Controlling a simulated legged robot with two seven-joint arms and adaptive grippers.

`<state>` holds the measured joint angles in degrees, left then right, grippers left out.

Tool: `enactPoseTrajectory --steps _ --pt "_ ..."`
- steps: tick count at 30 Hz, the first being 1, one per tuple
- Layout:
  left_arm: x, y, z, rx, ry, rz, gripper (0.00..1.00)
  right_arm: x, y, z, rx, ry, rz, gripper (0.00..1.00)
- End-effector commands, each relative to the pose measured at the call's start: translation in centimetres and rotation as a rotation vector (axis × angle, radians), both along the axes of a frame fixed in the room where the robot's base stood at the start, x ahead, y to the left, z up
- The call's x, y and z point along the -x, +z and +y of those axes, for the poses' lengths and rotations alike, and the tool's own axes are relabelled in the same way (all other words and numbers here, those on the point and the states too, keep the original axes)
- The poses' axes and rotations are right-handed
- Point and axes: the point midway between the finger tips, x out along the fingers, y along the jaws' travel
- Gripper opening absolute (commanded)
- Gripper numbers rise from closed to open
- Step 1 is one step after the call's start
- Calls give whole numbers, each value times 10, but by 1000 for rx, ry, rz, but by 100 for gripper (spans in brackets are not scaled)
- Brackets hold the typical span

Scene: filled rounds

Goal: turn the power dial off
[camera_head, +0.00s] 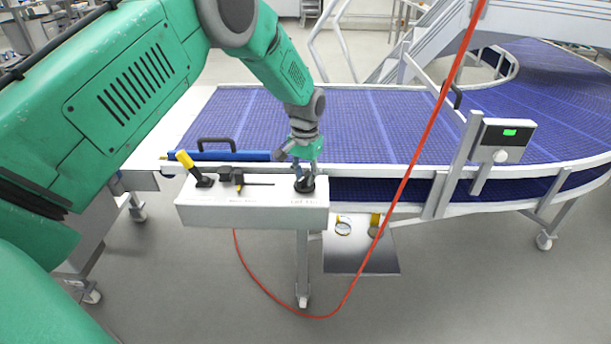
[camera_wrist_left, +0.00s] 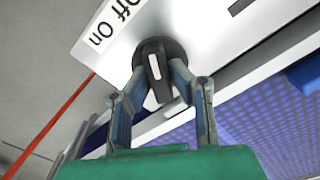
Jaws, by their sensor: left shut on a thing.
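The black power dial (camera_head: 305,186) sits at the right end of the top of a white control box (camera_head: 250,216). My left gripper (camera_head: 304,174) reaches down from above and is shut on the dial. In the left wrist view, the two fingers close on both sides of the dial's raised grip (camera_wrist_left: 154,62), which carries a white mark. A white label reading "Off" and "On" (camera_wrist_left: 108,25) lies beside the dial. I cannot tell which word the mark points to. My right gripper is not in view.
A black lever with a yellow handle (camera_head: 187,162) and a small black switch (camera_head: 230,176) stand left on the box. A blue conveyor (camera_head: 370,115) runs behind. A red cable (camera_head: 408,172) hangs across, right of the box. A grey display unit (camera_head: 502,142) stands further right.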

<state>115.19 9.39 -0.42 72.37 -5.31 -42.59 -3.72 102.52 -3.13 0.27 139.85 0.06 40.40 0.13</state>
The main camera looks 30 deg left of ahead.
Motion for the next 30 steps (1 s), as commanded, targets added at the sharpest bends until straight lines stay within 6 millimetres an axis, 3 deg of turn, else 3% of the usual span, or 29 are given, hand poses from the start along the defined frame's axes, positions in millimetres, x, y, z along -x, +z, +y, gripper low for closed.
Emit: enactPoseTrajectory --steps 12,13,14,15,25,30 --pt "-4 2 0 -2 -10 -15 0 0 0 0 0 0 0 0" --pt "-4 2 0 -2 -9 -15 23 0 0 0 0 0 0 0" --pt "-4 2 0 -1 -9 -14 34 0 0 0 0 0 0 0" --pt "-4 2 0 -1 -9 -13 36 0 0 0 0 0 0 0" --pt "-1 4 0 0 -8 -7 36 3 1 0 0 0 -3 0" --pt "-2 26 0 0 -8 -8 36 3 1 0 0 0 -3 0"
